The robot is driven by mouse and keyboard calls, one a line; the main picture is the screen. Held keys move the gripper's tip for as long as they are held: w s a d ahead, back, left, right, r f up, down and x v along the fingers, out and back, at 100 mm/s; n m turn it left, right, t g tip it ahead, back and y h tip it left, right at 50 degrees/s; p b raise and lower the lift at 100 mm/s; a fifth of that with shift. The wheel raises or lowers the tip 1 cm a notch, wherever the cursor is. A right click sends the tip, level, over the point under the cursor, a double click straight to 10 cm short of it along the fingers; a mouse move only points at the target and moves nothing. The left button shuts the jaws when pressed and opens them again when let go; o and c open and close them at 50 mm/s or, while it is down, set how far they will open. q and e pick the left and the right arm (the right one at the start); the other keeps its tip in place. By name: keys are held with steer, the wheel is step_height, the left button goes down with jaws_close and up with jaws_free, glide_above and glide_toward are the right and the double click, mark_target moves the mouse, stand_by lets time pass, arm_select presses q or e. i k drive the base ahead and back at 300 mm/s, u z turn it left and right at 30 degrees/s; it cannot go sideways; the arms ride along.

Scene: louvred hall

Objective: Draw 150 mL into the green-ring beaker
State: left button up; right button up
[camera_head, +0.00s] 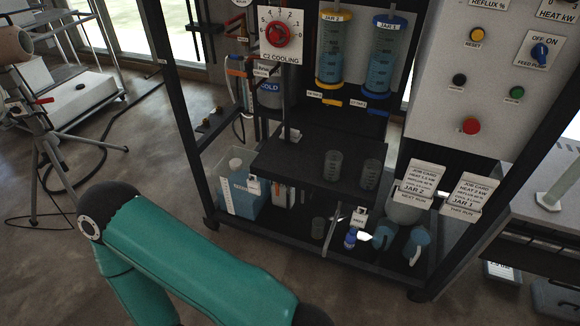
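Two clear beakers stand upright on the black shelf (290,170), a left beaker (333,164) and a right beaker (371,174). I cannot make out a green ring on either. Above the shelf hang two cylinders with bluish liquid: a yellow-capped one labelled JAR 2 (328,62) and a blue-capped one labelled JAR 1 (381,66). A yellow tap handle (332,101) and a blue one (377,106) sit below them. My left arm's teal link crosses the lower left, but its gripper is out of frame. My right gripper is not in view.
Job cards for JAR 2 (420,182) and JAR 1 (470,194) stand at the right. The lower deck holds a clear bin of blue liquid (240,195), a small vessel (318,228) and a blue-capped bottle (351,238). Black frame posts flank the shelf. A tripod stands left.

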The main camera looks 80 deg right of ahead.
mark_target(334, 158)
steer(key=u, duration=0.55)
steer(key=i, duration=0.35)
steer(key=z, duration=2.25)
steer(key=i, duration=0.2)
steer(key=z, duration=1.7)
steer(key=k, duration=0.6)
steer(key=z, duration=0.4)
steer(key=i, duration=1.75)
steer(key=u, duration=0.35)
